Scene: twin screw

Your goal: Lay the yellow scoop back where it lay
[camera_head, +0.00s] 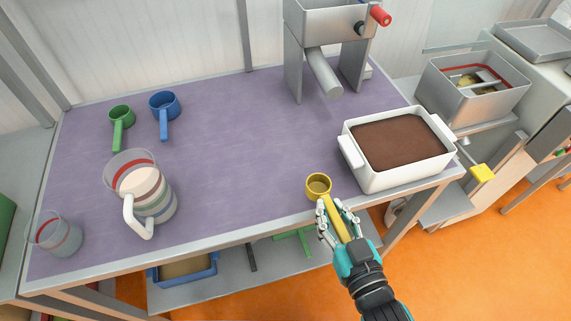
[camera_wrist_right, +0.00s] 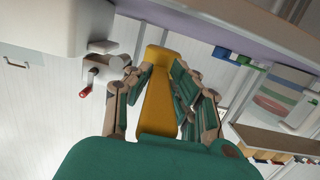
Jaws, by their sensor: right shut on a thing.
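The yellow scoop (camera_head: 318,184) shows in the head view at the front edge of the purple table, its round cup toward the back and its handle toward the front. My right gripper (camera_head: 339,220) is shut on the scoop's handle. In the right wrist view my right gripper (camera_wrist_right: 168,95) has its fingers on both sides of the yellow handle (camera_wrist_right: 159,75). I cannot tell whether the cup touches the table. My left gripper is in neither view.
A white bin of brown material (camera_head: 347,150) stands right of the scoop. A green scoop (camera_head: 121,116), a blue scoop (camera_head: 164,104), a striped jug (camera_head: 150,199) and a clear cup (camera_head: 56,235) stand at the left. The purple tabletop (camera_head: 237,130) is clear in the middle. A metal machine (camera_head: 294,65) stands behind.

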